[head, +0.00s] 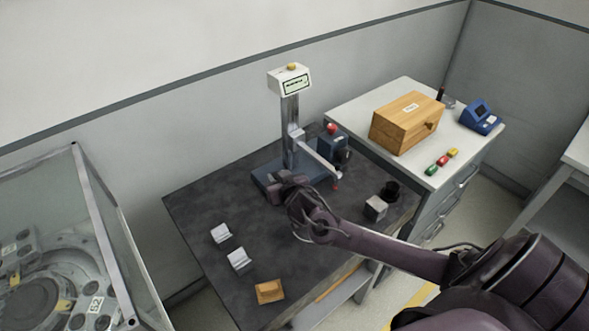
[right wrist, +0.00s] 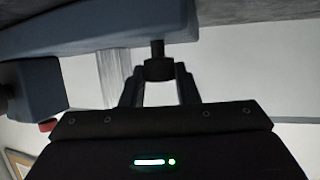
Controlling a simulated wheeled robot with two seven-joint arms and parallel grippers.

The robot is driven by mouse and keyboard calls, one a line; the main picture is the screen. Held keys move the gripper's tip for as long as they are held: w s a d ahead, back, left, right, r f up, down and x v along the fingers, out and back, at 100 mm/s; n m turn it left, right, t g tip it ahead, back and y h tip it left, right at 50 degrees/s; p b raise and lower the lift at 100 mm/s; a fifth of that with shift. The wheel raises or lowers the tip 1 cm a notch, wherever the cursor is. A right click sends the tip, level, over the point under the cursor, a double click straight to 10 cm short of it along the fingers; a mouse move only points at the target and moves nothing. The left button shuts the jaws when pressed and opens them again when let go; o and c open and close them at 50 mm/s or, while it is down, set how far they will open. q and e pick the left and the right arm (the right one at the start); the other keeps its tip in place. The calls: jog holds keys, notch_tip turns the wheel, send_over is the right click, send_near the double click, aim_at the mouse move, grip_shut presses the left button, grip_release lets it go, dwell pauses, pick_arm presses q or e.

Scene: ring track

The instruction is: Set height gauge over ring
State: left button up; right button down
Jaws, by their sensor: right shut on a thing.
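The height gauge stands upright on the dark worktable, with a blue base (head: 267,181), a metal column (head: 290,120) and a white display head (head: 289,80). My right gripper (head: 290,187) is at the front of the base. In the right wrist view its fingers (right wrist: 159,84) close on a short dark knob (right wrist: 158,67) on a stem from a blue-grey body (right wrist: 100,25), apparently the gauge base. A round ring-shaped fixture (head: 38,300) lies under glass at the lower left; I cannot tell whether it is the task's ring. My left gripper is out of view.
A blue device with a red top (head: 333,145) stands beside the gauge. A wooden box (head: 405,125) sits on the cabinet.

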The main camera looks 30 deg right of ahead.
jog(key=a, duration=0.9)
jog(key=shift+s, duration=0.4)
jog(key=c, duration=1.4)
grip_release()
jog(key=o, duration=0.3)
jog(key=shift+a, duration=0.1)
jog(key=shift+s+d, duration=0.1)
jog(key=shift+d, duration=0.1)
